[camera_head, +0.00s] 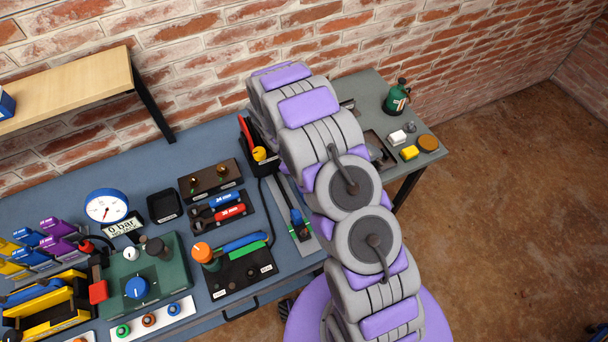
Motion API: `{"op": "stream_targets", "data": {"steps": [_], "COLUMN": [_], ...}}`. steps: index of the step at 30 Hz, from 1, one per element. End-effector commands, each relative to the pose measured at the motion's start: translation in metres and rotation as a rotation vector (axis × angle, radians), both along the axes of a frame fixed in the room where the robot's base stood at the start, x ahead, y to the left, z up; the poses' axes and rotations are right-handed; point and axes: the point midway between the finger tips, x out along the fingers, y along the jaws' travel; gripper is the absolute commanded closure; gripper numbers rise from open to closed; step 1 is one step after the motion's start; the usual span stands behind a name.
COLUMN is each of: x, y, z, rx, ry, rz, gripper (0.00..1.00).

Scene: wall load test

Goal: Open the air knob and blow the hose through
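A green panel box (176,270) on the bench at the left carries a blue knob (136,288), a white knob (131,254) and a black knob (155,249). I cannot tell which is the air knob. A round gauge with a blue rim (107,207) stands behind it, above a sign (122,224) reading "0 bar". A thin black hose or cable (265,205) runs along the bench beside a tool with a blue part (297,217) on a grey strip. My arm rises across the middle; its far end hides part of the bench, and my gripper does not show.
A black tray with an orange-topped tool (203,254) and pliers (216,210) lie mid-bench. A black bin with red and yellow items (259,153) is by my arm. A wooden shelf (70,88) overhangs the back left. A green canister (396,98) stands at the right end.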

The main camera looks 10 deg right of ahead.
Motion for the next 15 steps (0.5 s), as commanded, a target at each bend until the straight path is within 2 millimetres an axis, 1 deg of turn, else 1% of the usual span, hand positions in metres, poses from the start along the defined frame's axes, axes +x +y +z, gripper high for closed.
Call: {"op": "stream_targets", "data": {"steps": [1,12,13,15], "x": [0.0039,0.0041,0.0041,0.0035], "y": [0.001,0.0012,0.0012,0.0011], "z": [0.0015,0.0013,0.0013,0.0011], "rx": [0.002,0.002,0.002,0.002], "ry": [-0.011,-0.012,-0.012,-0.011], "rz": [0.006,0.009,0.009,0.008], "gripper": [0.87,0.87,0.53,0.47]}}
